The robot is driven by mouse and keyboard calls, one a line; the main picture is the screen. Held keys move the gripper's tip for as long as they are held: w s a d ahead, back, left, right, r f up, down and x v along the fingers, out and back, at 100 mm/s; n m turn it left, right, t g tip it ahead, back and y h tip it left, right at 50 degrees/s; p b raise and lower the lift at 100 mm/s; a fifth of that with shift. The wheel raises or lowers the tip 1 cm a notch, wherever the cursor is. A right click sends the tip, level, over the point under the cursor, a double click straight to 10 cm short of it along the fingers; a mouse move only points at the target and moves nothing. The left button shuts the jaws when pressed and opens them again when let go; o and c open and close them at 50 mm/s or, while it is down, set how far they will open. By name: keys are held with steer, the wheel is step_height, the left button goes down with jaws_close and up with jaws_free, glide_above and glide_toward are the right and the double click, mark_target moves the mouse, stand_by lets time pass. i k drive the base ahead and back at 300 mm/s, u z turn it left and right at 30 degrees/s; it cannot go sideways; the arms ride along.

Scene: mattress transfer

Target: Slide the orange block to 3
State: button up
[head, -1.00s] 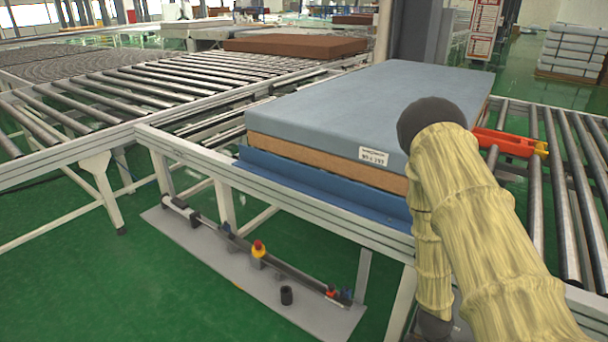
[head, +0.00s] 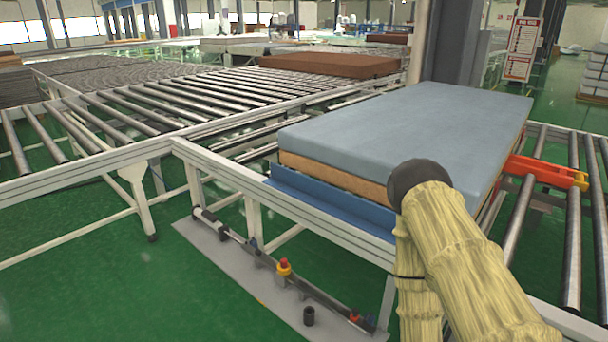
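An orange-red block (head: 545,170) with a yellow end lies on the rollers against the right side of the mattress (head: 420,125). A smaller yellow-orange piece with a red top (head: 284,267) sits on a dark rail (head: 260,256) low by the floor. I cannot tell which of the two the task means, and no number 3 is readable. My sleeved arm is folded at the lower right, its dark elbow in front of the mattress corner. My gripper is not in view.
The mattress has a grey-blue top and brown sides, with a blue strip (head: 325,203) along its near edge. A white-framed roller conveyor (head: 180,120) runs to the left, with a brown slab (head: 330,64) behind. Green floor (head: 120,270) is free at the lower left.

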mark_target(355, 317)
steer(key=z, duration=2)
steer(key=k, duration=1.1)
steer(key=i, duration=0.45)
steer(key=u, duration=0.45)
